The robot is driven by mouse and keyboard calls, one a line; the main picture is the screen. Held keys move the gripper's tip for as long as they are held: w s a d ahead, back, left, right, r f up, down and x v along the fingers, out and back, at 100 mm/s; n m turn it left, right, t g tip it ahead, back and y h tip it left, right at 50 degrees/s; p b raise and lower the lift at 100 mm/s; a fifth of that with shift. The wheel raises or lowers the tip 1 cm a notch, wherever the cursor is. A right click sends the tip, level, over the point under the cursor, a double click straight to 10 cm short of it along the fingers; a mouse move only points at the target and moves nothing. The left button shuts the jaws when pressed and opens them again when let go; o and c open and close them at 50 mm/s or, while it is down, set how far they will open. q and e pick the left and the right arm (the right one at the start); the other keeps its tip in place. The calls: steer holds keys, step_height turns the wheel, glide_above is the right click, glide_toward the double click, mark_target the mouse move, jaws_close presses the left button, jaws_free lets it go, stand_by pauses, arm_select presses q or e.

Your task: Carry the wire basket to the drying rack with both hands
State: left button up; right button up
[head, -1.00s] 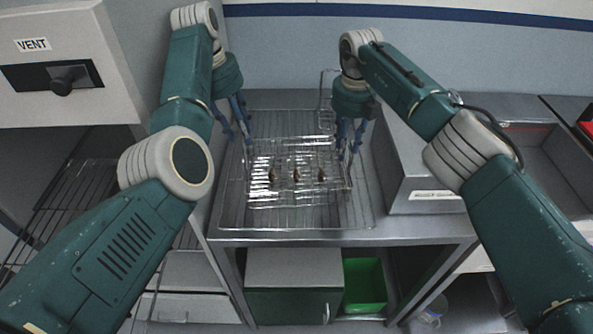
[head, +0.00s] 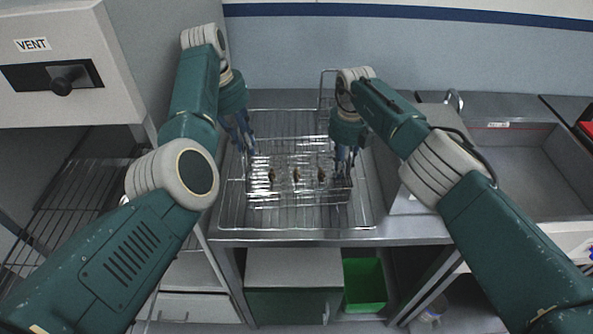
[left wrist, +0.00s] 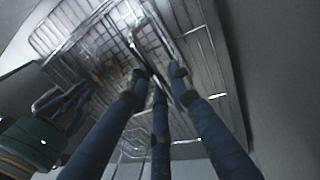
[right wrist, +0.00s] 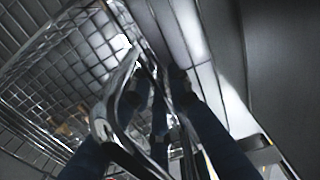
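The wire basket (head: 297,203) stands near the middle of the bench in the head view, with brown parts showing inside. Its mesh also shows in the left wrist view (left wrist: 80,40) and the right wrist view (right wrist: 60,75). My left gripper (head: 243,150) is at its left end, open, with blue fingers on either side of a bright metal handle. My right gripper (head: 345,168) is at its right end, open, fingers around the other handle loop (right wrist: 108,120). Fingertip contact is hard to see. A wire rack (head: 290,236) lies beneath the basket; I cannot tell if it is the drying rack.
Wire shelving (head: 65,215) stands at the left, below a grey box marked VENT (head: 52,48). A metal basin (head: 530,165) is at the right. Below the bench are a cabinet (head: 293,270) and a green bin (head: 364,285). A wall closes the back.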

arm_select(q)
jaws_close()
arm_select(e)
jaws_close()
arm_select(q)
steer(key=shift+r, duration=0.15)
arm_select(e)
steer(key=shift+r, duration=0.15)
